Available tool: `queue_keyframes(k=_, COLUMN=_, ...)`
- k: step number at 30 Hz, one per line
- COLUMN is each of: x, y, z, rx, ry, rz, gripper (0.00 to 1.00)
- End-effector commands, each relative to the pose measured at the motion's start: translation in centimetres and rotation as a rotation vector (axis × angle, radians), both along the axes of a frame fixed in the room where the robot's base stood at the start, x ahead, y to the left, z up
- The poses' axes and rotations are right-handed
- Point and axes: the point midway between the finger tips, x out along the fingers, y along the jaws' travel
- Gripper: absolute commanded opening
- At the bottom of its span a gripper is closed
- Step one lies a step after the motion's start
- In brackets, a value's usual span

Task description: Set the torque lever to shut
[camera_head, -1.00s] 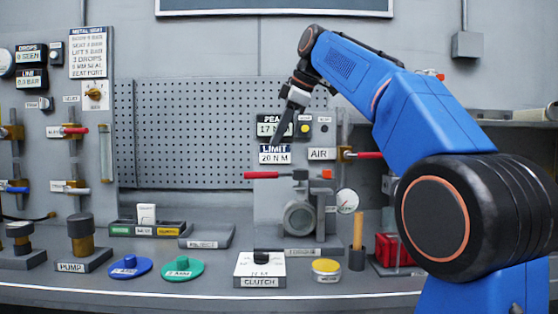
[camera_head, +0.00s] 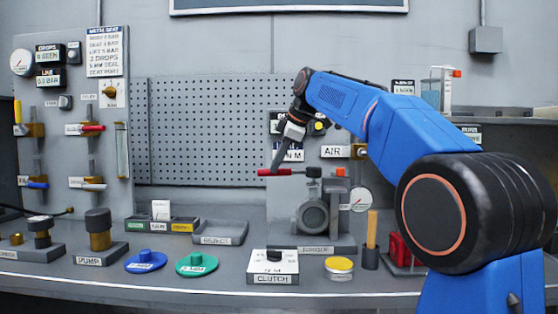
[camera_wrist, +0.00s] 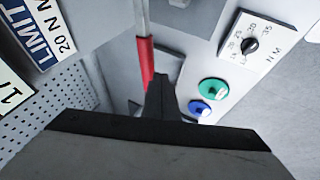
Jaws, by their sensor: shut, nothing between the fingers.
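The torque lever has a red handle (camera_head: 274,172) that points left, roughly level, from the top of a grey round-bodied valve unit (camera_head: 313,215) on the bench. In the wrist view the red handle (camera_wrist: 147,62) runs down to beside the fingers. My gripper (camera_head: 276,166) is shut and empty, pointing down at the handle near its middle. In the wrist view its dark fingertips (camera_wrist: 161,82) lie just right of the handle's end. I cannot tell whether they touch it.
A limit sign (camera_wrist: 38,38) and the AIR label (camera_head: 333,152) are close to my gripper. The clutch box (camera_head: 273,266), a yellow-lidded tin (camera_head: 339,267), and green (camera_head: 197,264) and blue (camera_head: 146,261) discs stand in front. The pegboard (camera_head: 200,130) is behind.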

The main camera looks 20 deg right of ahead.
Motion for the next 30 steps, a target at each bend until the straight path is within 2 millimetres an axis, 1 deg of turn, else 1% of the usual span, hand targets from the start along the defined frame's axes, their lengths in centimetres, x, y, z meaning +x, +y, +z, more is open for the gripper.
queue_keyframes(k=4, x=0.6, y=-0.1, z=-0.2, rx=0.0, ry=0.0, rz=0.0, gripper=0.0)
queue_keyframes(k=16, x=0.9, y=-0.1, z=-0.2, rx=0.0, ry=0.001, rz=0.0, gripper=0.0)
queue_keyframes(k=24, x=2.5, y=0.0, z=-0.2, rx=0.0, ry=0.001, rz=0.0, gripper=0.0)
queue_keyframes(k=30, x=2.5, y=0.0, z=-0.3, rx=0.0, ry=0.002, rz=0.001, gripper=0.0)
